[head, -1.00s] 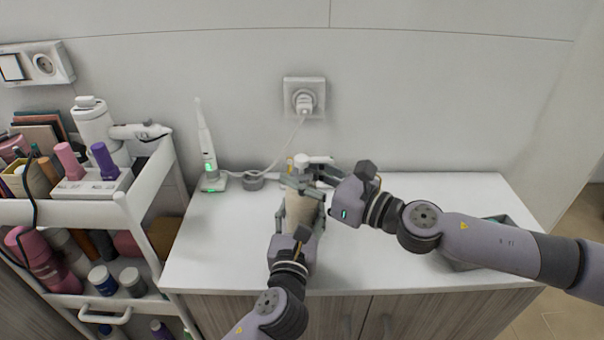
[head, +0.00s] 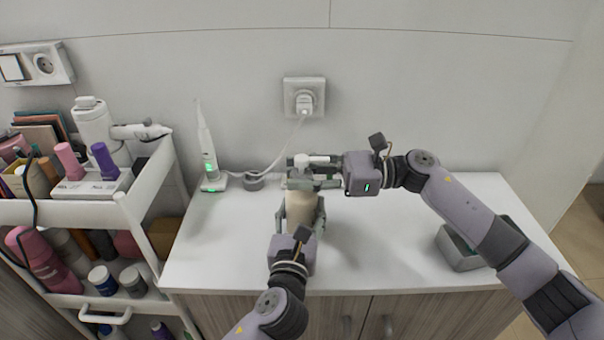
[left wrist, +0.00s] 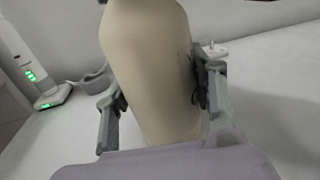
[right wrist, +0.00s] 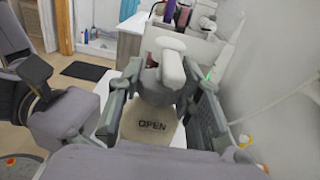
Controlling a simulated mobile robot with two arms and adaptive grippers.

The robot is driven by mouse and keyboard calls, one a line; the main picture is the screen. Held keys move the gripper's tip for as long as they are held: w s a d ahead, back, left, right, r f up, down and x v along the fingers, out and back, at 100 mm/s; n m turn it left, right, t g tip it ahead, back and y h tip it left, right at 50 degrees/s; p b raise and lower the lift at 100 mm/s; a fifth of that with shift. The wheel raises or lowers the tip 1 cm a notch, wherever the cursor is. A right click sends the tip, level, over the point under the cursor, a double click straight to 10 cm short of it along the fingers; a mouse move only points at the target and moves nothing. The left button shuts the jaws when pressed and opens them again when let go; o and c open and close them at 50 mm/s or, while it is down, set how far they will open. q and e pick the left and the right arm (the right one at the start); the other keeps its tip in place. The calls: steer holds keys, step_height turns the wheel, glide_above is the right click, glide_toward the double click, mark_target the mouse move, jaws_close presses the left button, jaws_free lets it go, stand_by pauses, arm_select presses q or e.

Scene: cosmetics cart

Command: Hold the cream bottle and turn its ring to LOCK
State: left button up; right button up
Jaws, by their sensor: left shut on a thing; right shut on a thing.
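The cream bottle (head: 299,207) stands on the white counter, with a beige body and a white pump head (head: 318,160) on top. My left gripper (head: 301,212) is shut on the body from the near side. The left wrist view shows its fingers on both sides of the beige body (left wrist: 150,70). My right gripper (head: 318,178) is shut on the grey ring (right wrist: 160,88) under the pump, coming from the right. In the right wrist view the word OPEN (right wrist: 152,125) shows on the bottle's beige shoulder. The fingers partly cover the ring; no LOCK mark is visible.
An electric toothbrush (head: 208,150) on its charger stands at the counter's back left, with a cable to the wall socket (head: 304,98). A white cart (head: 150,190) with cosmetics is at the left. A grey bin (head: 458,248) sits at the right. Counter between bottle and bin is clear.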

steer(key=n+g+h, duration=0.1)
steer(key=n+g, duration=0.1)
steer(key=g, duration=0.2)
steer(key=n+g+h, duration=0.1)
steer(key=n+g, duration=0.2)
steer(key=g, duration=0.1)
steer(key=shift+w+a, duration=0.1)
steer(key=shift+w, duration=0.05)
steer(key=shift+n+g+h, duration=0.3)
steer(key=shift+n+h, duration=0.1)
steer(key=shift+n+g, duration=0.3)
steer(key=shift+g, duration=0.1)
steer(key=o, duration=1.2)
step_height(320, 180, up, 10)
